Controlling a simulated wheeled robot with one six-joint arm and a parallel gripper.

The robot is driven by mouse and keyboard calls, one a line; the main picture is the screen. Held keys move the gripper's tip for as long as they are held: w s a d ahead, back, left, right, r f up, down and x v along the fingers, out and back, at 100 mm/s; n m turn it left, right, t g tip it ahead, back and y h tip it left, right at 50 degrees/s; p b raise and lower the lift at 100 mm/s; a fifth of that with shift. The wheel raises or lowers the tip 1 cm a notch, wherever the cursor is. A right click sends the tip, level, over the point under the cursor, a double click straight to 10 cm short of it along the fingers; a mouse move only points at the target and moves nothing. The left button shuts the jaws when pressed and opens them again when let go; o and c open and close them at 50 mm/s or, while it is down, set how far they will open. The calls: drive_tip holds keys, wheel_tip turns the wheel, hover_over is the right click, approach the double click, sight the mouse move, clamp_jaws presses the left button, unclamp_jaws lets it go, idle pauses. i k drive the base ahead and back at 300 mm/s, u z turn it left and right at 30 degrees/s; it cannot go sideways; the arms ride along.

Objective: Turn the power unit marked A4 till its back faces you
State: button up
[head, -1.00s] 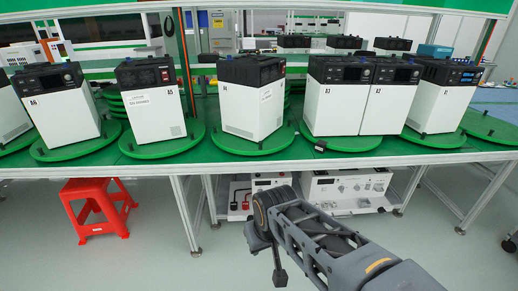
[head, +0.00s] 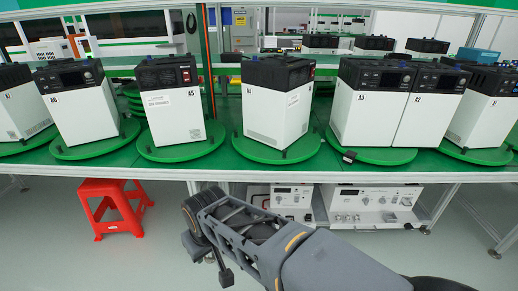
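The power unit marked A4 (head: 268,112) stands upright on a round green turntable (head: 262,153) in the middle of the row. It is a white box with a black top. Its wide vented side, with the A4 mark, faces me and slightly left. A narrower face with a white label and a red switch is turned to the right, seen at a slant. My gripper (head: 208,262) is below and in front of the table edge, left of A4 and well apart from it. I cannot tell its finger opening; it touches nothing visible.
A5 (head: 171,117), with label and red switch towards me, stands on the turntable to the left. A3 (head: 357,118) and A2 (head: 424,120) share one to the right. A small black object (head: 349,156) lies at its front rim. A red stool (head: 115,208) stands below.

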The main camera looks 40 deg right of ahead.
sight(306, 147)
drive_tip(key=z, duration=0.1)
drive_tip(key=i, duration=0.6)
drive_tip(key=z, duration=0.75)
drive_tip(key=i, duration=0.35)
drive_tip(key=z, duration=0.35)
